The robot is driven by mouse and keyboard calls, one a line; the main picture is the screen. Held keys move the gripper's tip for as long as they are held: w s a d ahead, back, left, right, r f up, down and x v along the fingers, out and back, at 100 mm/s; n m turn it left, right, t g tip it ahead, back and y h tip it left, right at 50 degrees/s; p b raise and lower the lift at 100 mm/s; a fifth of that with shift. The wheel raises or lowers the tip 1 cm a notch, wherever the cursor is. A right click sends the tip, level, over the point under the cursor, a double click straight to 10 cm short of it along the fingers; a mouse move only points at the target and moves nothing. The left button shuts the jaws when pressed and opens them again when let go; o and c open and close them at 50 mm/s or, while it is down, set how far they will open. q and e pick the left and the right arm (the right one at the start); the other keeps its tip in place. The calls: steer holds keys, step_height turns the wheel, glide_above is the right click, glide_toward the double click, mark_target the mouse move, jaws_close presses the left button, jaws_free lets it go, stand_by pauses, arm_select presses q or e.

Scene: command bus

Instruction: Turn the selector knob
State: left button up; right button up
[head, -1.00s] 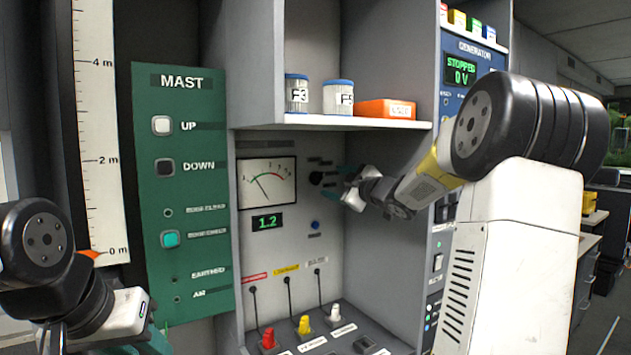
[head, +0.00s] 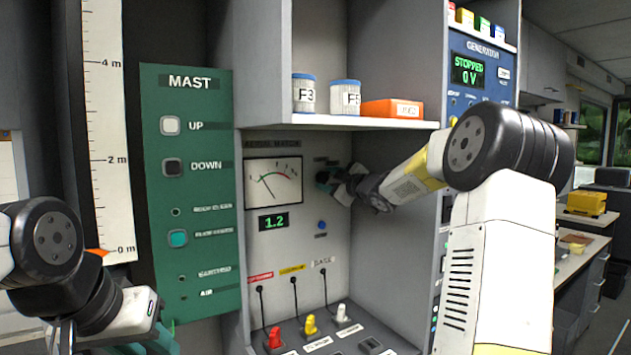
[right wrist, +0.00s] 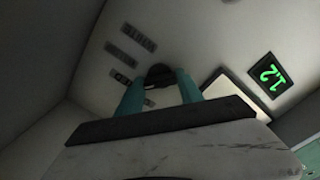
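The dark round selector knob (head: 322,177) is on the grey panel, right of the needle meter (head: 272,183). My right gripper (head: 329,181) is at the knob, coming from the right. In the right wrist view, the knob (right wrist: 160,76) shows between the two teal fingers of my right gripper (right wrist: 160,84), one finger on each side. I cannot tell whether the fingers press on it. The knob's pointer direction is hidden. The green display (head: 273,222) reads 1.2. My left gripper (head: 158,338) is low at the left, partly cut off, away from the panel.
A shelf (head: 345,121) above the knob holds two jars and an orange box (head: 392,108). A blue button (head: 322,225) is below the knob. Several cabled plugs stand lower down. The green MAST panel (head: 190,260) is left. The recess side wall (head: 405,235) is right.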

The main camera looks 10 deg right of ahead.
steer(key=c, duration=0.5)
steer(key=m, duration=0.3)
steer(key=shift+m, duration=2.3)
steer(key=o, duration=1.4)
steer(key=shift+c, duration=0.2)
